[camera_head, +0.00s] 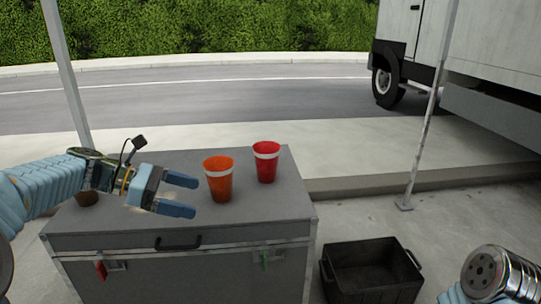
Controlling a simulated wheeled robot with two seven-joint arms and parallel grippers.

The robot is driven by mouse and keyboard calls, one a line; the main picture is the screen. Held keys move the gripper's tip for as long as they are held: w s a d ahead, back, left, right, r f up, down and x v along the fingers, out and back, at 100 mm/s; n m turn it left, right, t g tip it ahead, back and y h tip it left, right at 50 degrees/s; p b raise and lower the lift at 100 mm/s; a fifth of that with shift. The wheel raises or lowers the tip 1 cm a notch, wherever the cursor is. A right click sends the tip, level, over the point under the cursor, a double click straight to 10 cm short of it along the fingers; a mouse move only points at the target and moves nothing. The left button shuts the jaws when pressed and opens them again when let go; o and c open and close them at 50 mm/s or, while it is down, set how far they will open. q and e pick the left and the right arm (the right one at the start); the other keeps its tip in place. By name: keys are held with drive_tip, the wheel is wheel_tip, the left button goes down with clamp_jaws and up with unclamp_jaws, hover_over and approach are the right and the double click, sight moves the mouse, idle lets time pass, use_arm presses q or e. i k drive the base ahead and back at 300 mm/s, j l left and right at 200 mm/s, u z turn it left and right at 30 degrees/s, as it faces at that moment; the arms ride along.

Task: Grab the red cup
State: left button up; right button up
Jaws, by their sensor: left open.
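The red cup (266,162) with a white band stands upright on the top of a grey case (262,203), toward its back right. An orange cup (219,178) with a white band stands upright to its left and a little nearer. My left gripper (187,196) is open and empty over the case. Its fingers point right toward the orange cup, with the red cup farther beyond. Whether the fingers touch the orange cup I cannot tell; a small gap seems to show. My right arm shows only in part at the lower right, and its gripper is out of view.
A dark brown object (87,198) stands on the case at the left, partly hidden by my left arm. An open black crate (371,284) sits on the ground to the right. Thin poles (432,107) rise at both sides. A truck (455,60) stands behind. The case's right front is clear.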

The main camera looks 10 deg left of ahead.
sight(266, 153)
drive_tip(key=i, duration=0.95)
